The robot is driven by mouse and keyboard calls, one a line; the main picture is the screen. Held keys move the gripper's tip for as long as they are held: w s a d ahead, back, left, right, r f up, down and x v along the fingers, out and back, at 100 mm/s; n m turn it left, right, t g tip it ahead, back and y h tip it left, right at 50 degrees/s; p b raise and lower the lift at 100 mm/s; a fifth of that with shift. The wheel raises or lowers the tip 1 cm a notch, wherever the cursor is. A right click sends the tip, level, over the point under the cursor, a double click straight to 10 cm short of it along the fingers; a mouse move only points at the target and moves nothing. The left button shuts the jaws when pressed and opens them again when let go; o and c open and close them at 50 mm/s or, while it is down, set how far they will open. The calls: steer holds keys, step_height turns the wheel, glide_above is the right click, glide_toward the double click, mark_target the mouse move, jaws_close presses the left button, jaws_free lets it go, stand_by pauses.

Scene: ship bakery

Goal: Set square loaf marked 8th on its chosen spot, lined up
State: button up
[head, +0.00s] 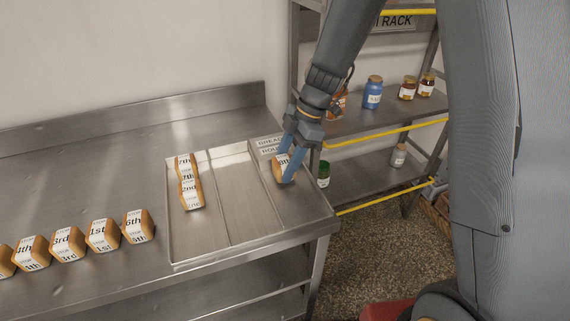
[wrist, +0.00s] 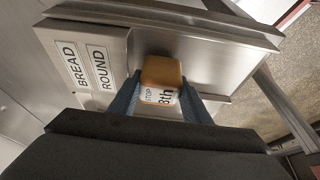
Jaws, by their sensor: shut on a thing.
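The square loaf marked 8th (head: 279,168) is brown with a white label. My gripper (head: 286,172) is shut on it at the far end of the tray's right lane. In the wrist view the loaf (wrist: 161,80) sits between the two blue fingers (wrist: 160,100), its label partly hidden. The metal tray (head: 210,247) has three lanes split by thin dividers. Loaves marked 7th (head: 185,165) and 2nd (head: 191,194) stand in its left lane; the middle lane is empty. I cannot tell whether the held loaf touches the tray floor.
Several loaves, among them 6th (head: 137,226), 1st (head: 103,236) and 3rd (head: 67,244), stand in a row on the steel counter (head: 90,180) left of the tray. A shelf rack (head: 390,115) with jars stands at the right.

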steer(key=shift+f, duration=0.35)
steer(key=shift+f, duration=0.2)
steer(key=o, duration=0.8)
steer(key=shift+c, duration=0.2)
steer(key=shift+r, duration=0.15)
